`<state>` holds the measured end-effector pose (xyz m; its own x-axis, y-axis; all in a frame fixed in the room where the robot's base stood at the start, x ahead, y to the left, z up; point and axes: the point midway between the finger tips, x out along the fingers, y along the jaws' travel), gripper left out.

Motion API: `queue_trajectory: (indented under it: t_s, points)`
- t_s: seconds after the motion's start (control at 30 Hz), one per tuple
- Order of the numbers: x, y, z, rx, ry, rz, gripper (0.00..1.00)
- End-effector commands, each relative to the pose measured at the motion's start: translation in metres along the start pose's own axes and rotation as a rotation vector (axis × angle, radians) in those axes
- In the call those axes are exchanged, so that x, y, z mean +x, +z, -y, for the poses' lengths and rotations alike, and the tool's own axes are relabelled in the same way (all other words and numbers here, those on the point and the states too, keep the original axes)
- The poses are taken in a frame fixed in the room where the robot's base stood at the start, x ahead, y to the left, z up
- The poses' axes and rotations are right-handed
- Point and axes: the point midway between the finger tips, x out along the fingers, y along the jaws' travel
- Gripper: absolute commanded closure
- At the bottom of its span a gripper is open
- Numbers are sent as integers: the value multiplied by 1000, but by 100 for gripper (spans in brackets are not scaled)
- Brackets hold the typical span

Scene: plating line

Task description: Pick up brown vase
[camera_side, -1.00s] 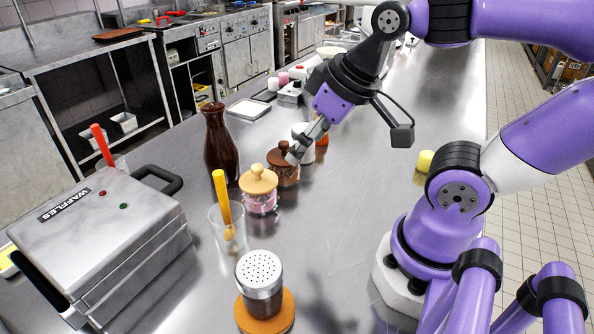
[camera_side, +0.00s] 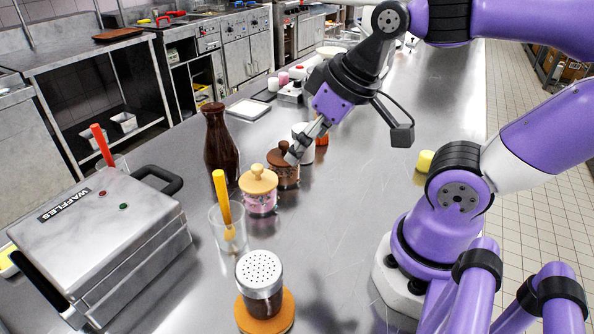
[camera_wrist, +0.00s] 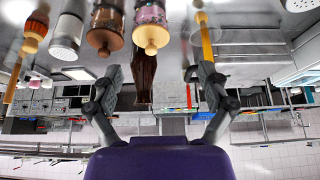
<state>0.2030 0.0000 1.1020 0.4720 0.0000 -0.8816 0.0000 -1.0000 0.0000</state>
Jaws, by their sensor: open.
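The brown vase (camera_side: 219,150) is tall and dark with a narrow neck. It stands upright on the steel counter, behind the jars in the side view. In the wrist view, which is upside down, the vase (camera_wrist: 146,75) shows between my spread fingers, left of the middle. My gripper (camera_side: 296,152) is low over the counter to the right of the vase, with a clear gap between them. In the side view its fingers overlap the brown-lidded jar (camera_side: 283,172); I cannot tell whether they touch it. In the wrist view my gripper (camera_wrist: 160,73) is open and empty.
A pink jar with a tan lid (camera_side: 259,192) stands in front of the brown-lidded jar. A glass with a yellow-handled tool (camera_side: 223,195), a shaker on a wooden coaster (camera_side: 261,280) and a waffle iron (camera_side: 100,235) are nearer. The counter's right side is mostly clear.

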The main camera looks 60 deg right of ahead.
Motion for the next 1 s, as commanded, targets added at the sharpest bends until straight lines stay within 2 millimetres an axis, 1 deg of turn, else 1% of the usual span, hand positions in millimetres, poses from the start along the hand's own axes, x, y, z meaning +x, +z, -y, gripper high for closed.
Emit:
queue_trajectory:
  t_s: [0.07,0.13,0.17,0.23,0.27,0.3,0.37,0.4,0.5,0.6,0.7,0.8,0.87,1.0]
  points:
    - [0,-1,0,-1,0,0,11]
    - [-1,-8,0,-6,-3,4,11]
    - [-2,-13,0,-11,-6,6,11]
    - [-4,-32,0,-28,-17,17,11]
    - [-4,-42,0,-38,-23,22,11]
    - [-3,-59,0,-54,-33,29,11]
    - [1,-85,-4,-84,-49,43,11]
    - [5,-103,-7,-105,-60,50,11]
    - [22,-142,-20,-159,-86,69,11]
    - [43,-172,-36,-208,-107,83,11]
    - [61,-189,-50,-248,-122,92,11]
    - [74,-198,-60,-274,-131,98,11]
    - [80,-200,-63,-282,-134,100,11]
    - [99,-200,-62,-289,-139,102,11]
